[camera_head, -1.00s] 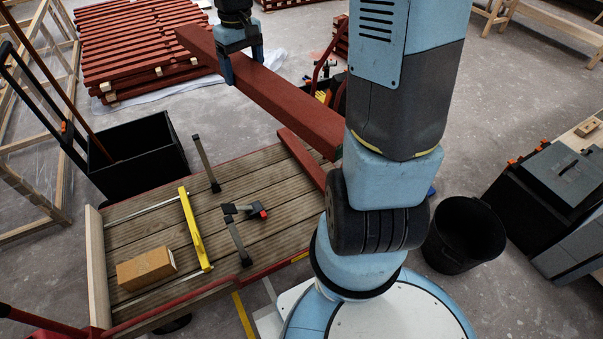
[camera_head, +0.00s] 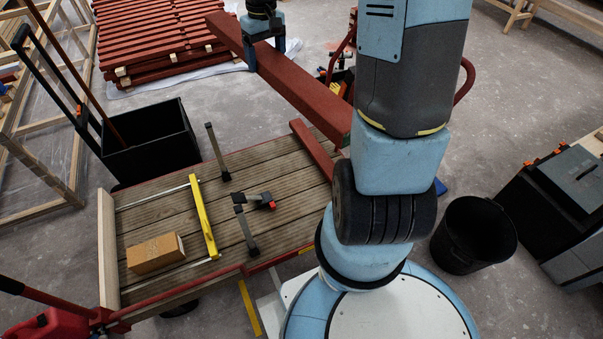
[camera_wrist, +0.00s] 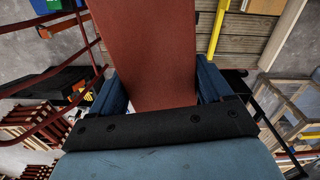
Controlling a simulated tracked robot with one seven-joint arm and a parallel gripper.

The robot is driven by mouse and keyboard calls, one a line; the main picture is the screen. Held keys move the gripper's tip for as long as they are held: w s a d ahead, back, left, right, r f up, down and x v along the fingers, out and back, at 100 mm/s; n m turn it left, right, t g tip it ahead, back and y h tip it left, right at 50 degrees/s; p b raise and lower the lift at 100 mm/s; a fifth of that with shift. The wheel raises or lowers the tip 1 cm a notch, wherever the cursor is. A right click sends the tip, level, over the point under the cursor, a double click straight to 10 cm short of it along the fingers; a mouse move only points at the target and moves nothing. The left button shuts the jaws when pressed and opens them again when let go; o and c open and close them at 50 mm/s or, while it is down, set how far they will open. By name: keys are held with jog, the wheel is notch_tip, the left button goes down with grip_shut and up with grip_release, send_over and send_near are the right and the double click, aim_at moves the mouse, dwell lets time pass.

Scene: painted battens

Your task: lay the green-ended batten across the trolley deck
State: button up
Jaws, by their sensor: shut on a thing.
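My gripper (camera_head: 265,48) is shut on a long red-brown batten (camera_head: 305,88), held near its far left end. The trolley deck (camera_head: 165,213) is slatted wood. It carries a yellow level (camera_head: 204,220), a cardboard box (camera_head: 155,253) and dark clamps (camera_head: 246,230).
A red bar (camera_head: 312,150) lies along the deck's right end and a pale board (camera_head: 108,250) along its left. A black bin (camera_head: 150,145) stands behind the trolley. A red batten stack (camera_head: 160,45) lies behind. A black bucket (camera_head: 474,235) stands right of my base.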

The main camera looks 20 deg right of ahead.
jog(key=w+d+f+m, duration=0.1)
jog(key=w+d+f, duration=0.25)
jog(key=f, duration=0.55)
jog(key=w+d+f, duration=0.3)
jog(key=d+f, duration=0.2)
jog(key=f, duration=0.4)
jog(key=w+d+f+m, duration=0.1)
jog(key=w+d+f, duration=0.3)
jog(key=f, duration=0.5)
jog(key=s+d+f, duration=0.3)
jog(key=d+f, duration=0.1)
jog(key=f, duration=0.6)
jog(key=s+d+f, duration=0.3)
jog(key=f, duration=0.7)
jog(key=s+d+f, duration=0.2)
jog(key=d+f, duration=0.2)
jog(key=f, duration=0.7)
send_over(304, 170)
jog(key=s, duration=0.1)
notch_tip(304, 170, down, 8)
jog(key=shift+s+f, duration=0.1)
jog(key=shift+f, duration=0.15)
jog(key=shift+w+a+f, duration=0.15)
jog(key=shift+w+f, duration=0.35)
jog(key=shift+f, duration=1.7)
